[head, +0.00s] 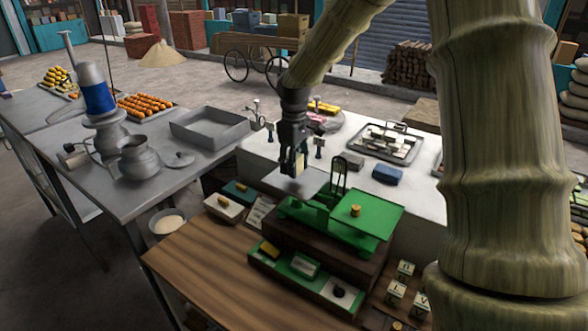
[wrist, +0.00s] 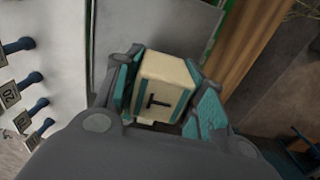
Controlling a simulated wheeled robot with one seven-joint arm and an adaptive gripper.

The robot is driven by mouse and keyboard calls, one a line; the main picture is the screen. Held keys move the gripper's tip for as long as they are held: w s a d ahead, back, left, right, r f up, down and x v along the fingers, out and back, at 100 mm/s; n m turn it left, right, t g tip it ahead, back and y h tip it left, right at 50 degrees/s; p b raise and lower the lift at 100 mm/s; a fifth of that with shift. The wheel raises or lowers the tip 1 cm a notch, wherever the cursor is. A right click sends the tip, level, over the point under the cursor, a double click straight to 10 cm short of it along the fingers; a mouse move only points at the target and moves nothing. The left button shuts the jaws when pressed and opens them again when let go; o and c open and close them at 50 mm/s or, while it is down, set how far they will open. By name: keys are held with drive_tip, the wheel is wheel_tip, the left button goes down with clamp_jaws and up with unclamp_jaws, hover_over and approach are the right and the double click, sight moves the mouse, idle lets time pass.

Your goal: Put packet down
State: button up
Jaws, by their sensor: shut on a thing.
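A cream packet (wrist: 165,85) with a dark letter-like mark and a teal strip sits between the teal pads of my gripper (wrist: 160,100) in the wrist view. My gripper is shut on it. In the head view my gripper (head: 294,168) points down above the grey metal pan (head: 285,185) of a green balance scale (head: 335,215). Only a sliver of the packet (head: 301,166) shows there, and whether it touches the pan is hidden. A small brass weight (head: 355,210) stands on the scale's green right plate.
The scale stands on a wooden table (head: 200,258) with small boxes and marked blocks (head: 396,290). A white counter (head: 340,140) behind holds a tray (head: 390,143) and a blue packet (head: 388,174). A metal table (head: 120,190) with pots is at left.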

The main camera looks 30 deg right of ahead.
drive_tip(key=shift+w+f+p, duration=0.1)
drive_tip(key=shift+f+p, duration=0.75)
drive_tip(key=shift+f, duration=0.55)
drive_tip(key=shift+f, duration=0.1)
drive_tip(key=o, duration=1)
drive_tip(key=shift+f, duration=0.1)
drive_tip(key=shift+o, duration=0.2)
wheel_tip(320, 180, up, 12)
drive_tip(key=b, duration=0.5)
drive_tip(key=shift+r+b, duration=0.2)
drive_tip(key=shift+b, duration=0.2)
idle(0.7)
